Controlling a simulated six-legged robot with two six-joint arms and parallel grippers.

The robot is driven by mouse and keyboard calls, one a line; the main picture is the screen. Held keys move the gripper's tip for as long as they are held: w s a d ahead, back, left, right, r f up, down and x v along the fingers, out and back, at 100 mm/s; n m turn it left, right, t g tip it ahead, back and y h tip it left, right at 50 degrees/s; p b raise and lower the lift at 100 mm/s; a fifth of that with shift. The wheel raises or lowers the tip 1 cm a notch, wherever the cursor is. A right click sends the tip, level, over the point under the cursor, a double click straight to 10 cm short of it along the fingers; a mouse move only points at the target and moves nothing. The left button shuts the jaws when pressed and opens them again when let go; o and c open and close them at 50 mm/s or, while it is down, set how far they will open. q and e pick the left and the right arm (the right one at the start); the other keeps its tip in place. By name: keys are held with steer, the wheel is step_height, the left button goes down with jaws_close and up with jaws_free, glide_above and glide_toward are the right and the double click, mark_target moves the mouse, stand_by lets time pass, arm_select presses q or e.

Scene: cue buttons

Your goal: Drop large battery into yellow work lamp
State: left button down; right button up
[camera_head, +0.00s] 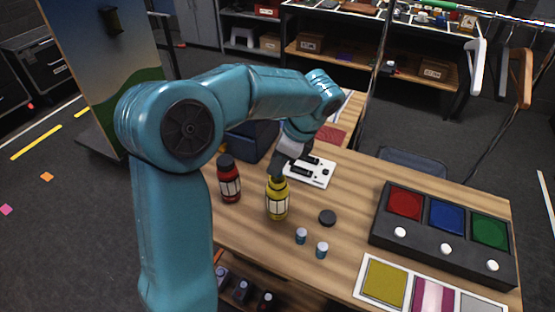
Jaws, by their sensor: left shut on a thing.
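The yellow work lamp (277,205) looks like a yellow bottle-shaped body with a pale label. It stands upright on the wooden table, left of centre. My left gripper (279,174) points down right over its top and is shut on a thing. That thing is mostly hidden by the fingers; it appears to be the large battery, its lower end at or in the lamp's top. I cannot tell how deep it sits. My right gripper is not in view.
A red, black-capped lamp-like body (229,182) stands left of the yellow one. A black round cap (327,217) lies to the right. A white slotted device (312,172) lies behind. A dark button box (445,245) and a colour card (425,290) fill the right side.

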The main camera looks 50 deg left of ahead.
mark_target(278, 176)
arm_select(q)
steer(key=shift+f+b, duration=1.05)
steer(key=shift+f, duration=0.65)
steer(key=shift+s+d+f, duration=0.1)
steer(key=shift+s+d, duration=0.05)
steer(key=shift+d, duration=0.05)
steer(key=shift+f, duration=0.1)
steer(key=c, duration=0.9)
jaws_free()
steer(key=shift+o, duration=0.4)
steer(key=p+v, duration=0.1)
steer(key=v, duration=1.5)
steer(key=shift+a+p, duration=0.15)
steer(key=shift+p, duration=0.15)
steer(key=shift+r, duration=0.5)
